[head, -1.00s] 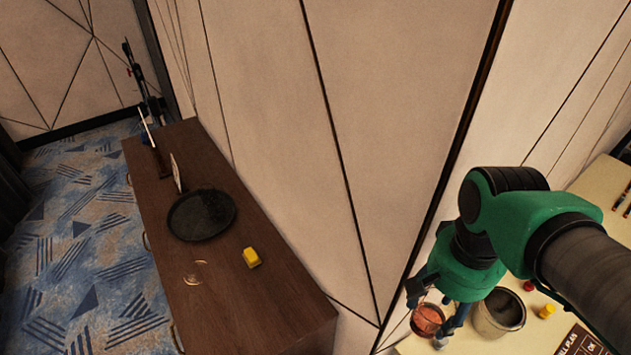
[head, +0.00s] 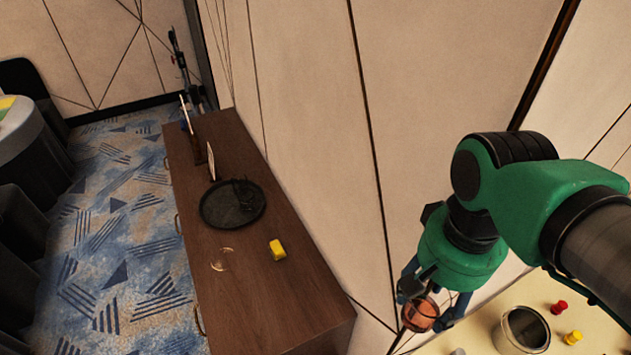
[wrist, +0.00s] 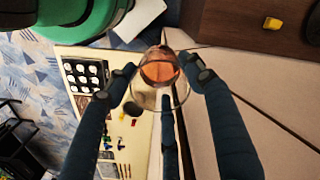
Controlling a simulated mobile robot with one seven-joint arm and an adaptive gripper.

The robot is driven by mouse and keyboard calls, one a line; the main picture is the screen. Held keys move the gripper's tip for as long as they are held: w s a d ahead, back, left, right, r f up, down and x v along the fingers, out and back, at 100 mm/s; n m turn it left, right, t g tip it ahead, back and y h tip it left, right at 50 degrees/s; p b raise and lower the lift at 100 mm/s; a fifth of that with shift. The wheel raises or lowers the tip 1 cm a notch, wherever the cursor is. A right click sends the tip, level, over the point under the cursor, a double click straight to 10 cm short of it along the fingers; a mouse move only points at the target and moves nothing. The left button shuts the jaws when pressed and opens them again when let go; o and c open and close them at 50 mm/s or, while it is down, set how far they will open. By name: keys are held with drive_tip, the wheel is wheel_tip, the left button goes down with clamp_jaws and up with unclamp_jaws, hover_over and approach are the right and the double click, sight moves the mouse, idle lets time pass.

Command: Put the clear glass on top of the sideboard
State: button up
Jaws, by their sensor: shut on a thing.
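My gripper (head: 425,300) is shut on a clear glass (wrist: 160,72) with an orange-brown tint inside. The glass also shows between the fingers in the head view (head: 420,315). It is held in the air, near the wall and the left edge of the cream table. The brown sideboard (head: 290,300) stands along the wall to the left, apart from my gripper. A corner of it shows at the top right of the wrist view (wrist: 225,25).
On the sideboard are a round black tray (head: 232,205), a yellow block (head: 277,250), a small transparent object (head: 222,259) and upright items at the far end. Its near end looks bare. The cream table (head: 480,330) holds a pot (head: 525,330) and small red and yellow pieces.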

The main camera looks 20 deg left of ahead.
drive_tip(key=w+a+f+n+b, duration=0.1)
drive_tip(key=w+a+f+n, duration=0.35)
drive_tip(key=a+n, duration=0.35)
drive_tip(key=w+a+f+n+b, duration=0.1)
drive_tip(key=w+a+f+n, duration=0.4)
drive_tip(key=a, duration=0.4)
drive_tip(key=w+a+f+n, duration=0.4)
drive_tip(key=w+a+n, duration=0.1)
drive_tip(key=a+n, duration=0.35)
drive_tip(key=s+a+f+n+b, duration=0.2)
drive_tip(key=a+f+n, duration=1.6)
drive_tip(key=a+f, duration=0.7)
wheel_tip(320, 180, down, 2)
drive_tip(key=shift+a, duration=0.3)
hover_over(224, 259)
drive_tip(key=shift+a+f, duration=0.1)
drive_tip(key=shift+f, duration=0.6)
drive_tip(key=shift+f, duration=1.75)
drive_tip(key=shift+f, duration=0.15)
